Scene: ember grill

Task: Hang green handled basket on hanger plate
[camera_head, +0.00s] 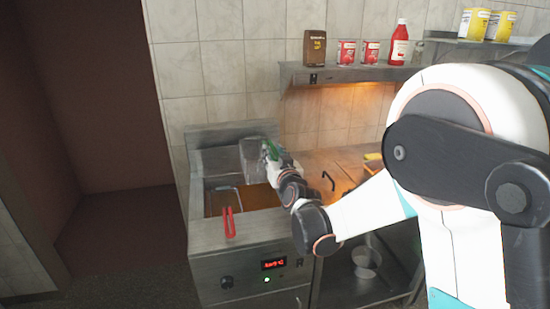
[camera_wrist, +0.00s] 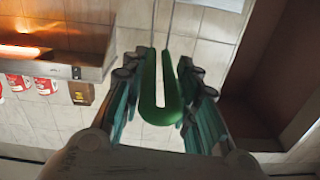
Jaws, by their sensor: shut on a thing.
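My gripper (camera_head: 276,160) is shut on the green handle (camera_wrist: 149,95) of the basket; the looped handle lies between the two fingers in the wrist view. The grey wire basket (camera_head: 252,157) is raised above the fryer's right well, close in front of the upright metal hanger plate (camera_head: 208,137) at the fryer's back. From this angle I cannot tell whether the basket touches the plate. In the wrist view only the handle and its two thin metal rods show; the basket body is out of frame. My gripper hides part of the basket's right side in the head view.
A red-handled basket (camera_head: 229,222) rests in the fryer's left well. Oil (camera_head: 259,197) shows in the right well. A steel counter (camera_head: 318,165) adjoins on the right, under a shelf (camera_head: 345,74) with cans and a bottle (camera_head: 398,45). The dark floor on the left is clear.

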